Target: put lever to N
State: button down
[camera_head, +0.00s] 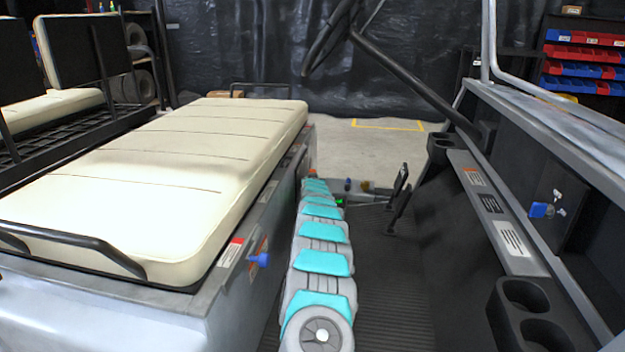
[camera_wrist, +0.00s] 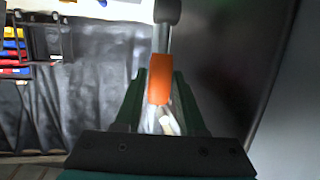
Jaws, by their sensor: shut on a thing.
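In the wrist view, a lever-like part with an orange section (camera_wrist: 160,80) stands between the green fingers of my gripper (camera_wrist: 160,88). A grey rod and a dark rounded end (camera_wrist: 168,12) continue beyond the orange section, past the fingertips. My gripper is shut on this orange section. Pale pieces show below it, deeper between the fingers. In the head view, my arm runs along the front of the seat base and hides most of my gripper; only a small green bit shows at its far end. I see no N mark, and the lever's setting cannot be told.
The cream bench seat (camera_head: 165,170) lies left of my arm, with a blue knob (camera_head: 260,260) on its front panel. Pedals (camera_head: 398,195), the steering wheel (camera_head: 330,38) and the dashboard (camera_head: 505,215) are ahead and right. The ribbed floor (camera_head: 390,300) is clear.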

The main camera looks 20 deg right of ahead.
jog(key=c, duration=0.8)
grip_release()
jog(key=shift+o, duration=0.2)
jog(key=p+v, duration=0.2)
jog(key=v, duration=0.5)
jog(key=shift+s, duration=0.35)
jog(key=shift+a, duration=0.15)
